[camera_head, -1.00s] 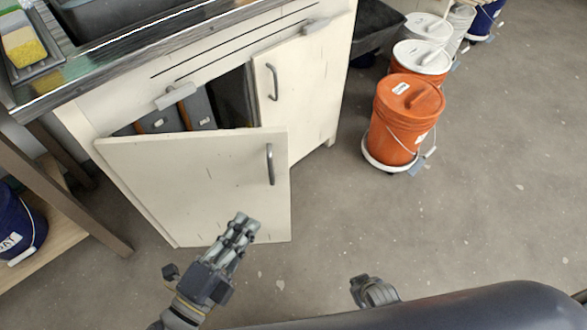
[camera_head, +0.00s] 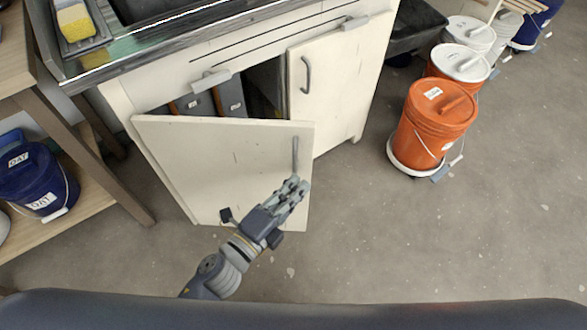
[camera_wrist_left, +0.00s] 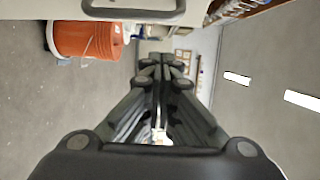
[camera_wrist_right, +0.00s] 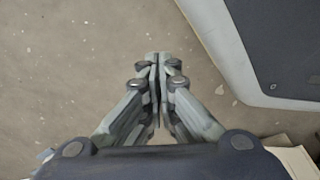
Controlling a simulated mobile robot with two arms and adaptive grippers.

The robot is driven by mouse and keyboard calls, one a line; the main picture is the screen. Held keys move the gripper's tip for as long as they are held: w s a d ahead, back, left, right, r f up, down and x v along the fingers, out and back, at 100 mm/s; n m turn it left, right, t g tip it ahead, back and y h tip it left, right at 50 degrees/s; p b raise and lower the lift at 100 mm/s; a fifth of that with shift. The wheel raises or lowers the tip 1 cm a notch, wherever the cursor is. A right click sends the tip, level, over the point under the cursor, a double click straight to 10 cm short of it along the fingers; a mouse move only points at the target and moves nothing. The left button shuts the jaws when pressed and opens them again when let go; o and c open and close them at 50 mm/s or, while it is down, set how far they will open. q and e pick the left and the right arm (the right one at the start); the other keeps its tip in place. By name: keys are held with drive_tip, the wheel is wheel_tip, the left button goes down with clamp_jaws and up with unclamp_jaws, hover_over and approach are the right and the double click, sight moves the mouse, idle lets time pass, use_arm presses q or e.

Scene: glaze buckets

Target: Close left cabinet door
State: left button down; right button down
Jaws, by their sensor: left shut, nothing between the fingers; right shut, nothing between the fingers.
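The left cabinet door (camera_head: 220,165) is cream-white and stands ajar, swung out from the cabinet front. Its grey vertical handle (camera_head: 295,155) is near the free edge. My left gripper (camera_head: 297,186) is shut and empty, in front of the door just below the handle; I cannot tell whether it touches. In the left wrist view a grey handle (camera_wrist_left: 135,12) crosses the top, beyond the shut fingers (camera_wrist_left: 160,65). My right gripper (camera_wrist_right: 157,62) is shut and empty above the floor in the right wrist view. It is out of the head view.
The right cabinet door (camera_head: 338,85) is closed. Dark boxes (camera_head: 229,97) show inside the left opening. An orange bucket (camera_head: 432,125) on a wheeled base stands right of the cabinet. A wooden shelf (camera_head: 95,190) with blue buckets is at left.

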sight(294, 172)
use_arm(q)
drive_tip(key=shift+w+a, duration=0.2)
drive_tip(key=shift+w, duration=1.9)
use_arm(e)
drive_tip(key=shift+s+d+f, duration=0.1)
drive_tip(key=shift+s+f, duration=0.35)
drive_tip(key=shift+s, duration=0.1)
use_arm(q)
drive_tip(key=shift+w, duration=0.15)
